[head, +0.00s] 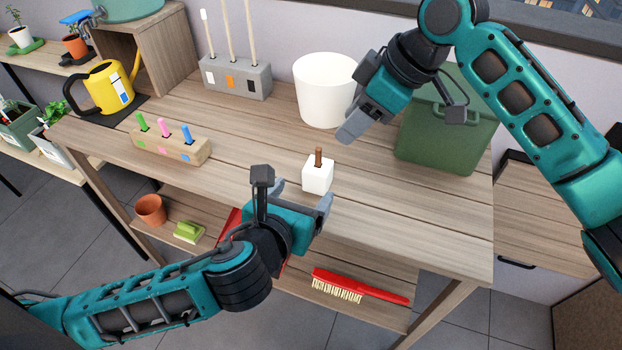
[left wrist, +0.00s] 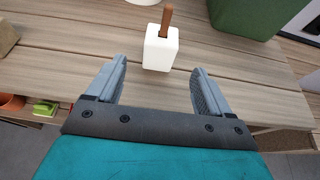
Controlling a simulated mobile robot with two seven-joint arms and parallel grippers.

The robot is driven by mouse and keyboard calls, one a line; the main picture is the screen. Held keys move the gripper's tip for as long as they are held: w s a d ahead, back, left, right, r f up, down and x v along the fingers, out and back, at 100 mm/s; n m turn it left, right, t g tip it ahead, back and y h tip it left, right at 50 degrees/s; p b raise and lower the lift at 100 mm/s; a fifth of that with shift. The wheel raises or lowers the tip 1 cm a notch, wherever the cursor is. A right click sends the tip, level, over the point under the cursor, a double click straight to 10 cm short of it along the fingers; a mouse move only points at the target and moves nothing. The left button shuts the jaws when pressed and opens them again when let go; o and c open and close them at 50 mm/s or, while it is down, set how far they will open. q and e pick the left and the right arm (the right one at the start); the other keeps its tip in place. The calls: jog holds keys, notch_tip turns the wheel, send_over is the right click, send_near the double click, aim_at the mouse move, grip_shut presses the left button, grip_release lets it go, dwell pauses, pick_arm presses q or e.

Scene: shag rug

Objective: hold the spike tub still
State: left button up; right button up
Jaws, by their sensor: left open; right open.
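The spike tub is a small white block-shaped tub (head: 317,177) with a brown spike (head: 318,156) standing upright in it. It stands on the wooden table near the middle of the head view. It also shows in the left wrist view (left wrist: 161,50), ahead of the fingers. My left gripper (head: 303,197) is open and empty, just short of the tub on its near side and apart from it. My right gripper (head: 352,125) shows above and behind the tub to the right, near the white bucket. It is open, and no object is visible in it.
A white bucket (head: 322,92) and a green bin (head: 440,140) stand behind. A grey holder (head: 236,79) with sticks stands at the back, a wooden block (head: 170,146) with coloured pegs at left, a yellow watering can (head: 103,90) beyond. A red brush (head: 362,286) lies on the lower shelf.

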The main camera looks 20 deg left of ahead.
aim_at(321, 170)
pick_arm(q)
jog(key=x, duration=1.1)
jog(key=shift+w+d+f, duration=0.1)
jog(key=shift+w, duration=0.1)
jog(key=shift+c, duration=0.4)
jog(key=c, duration=1)
jog(key=shift+o, duration=0.2)
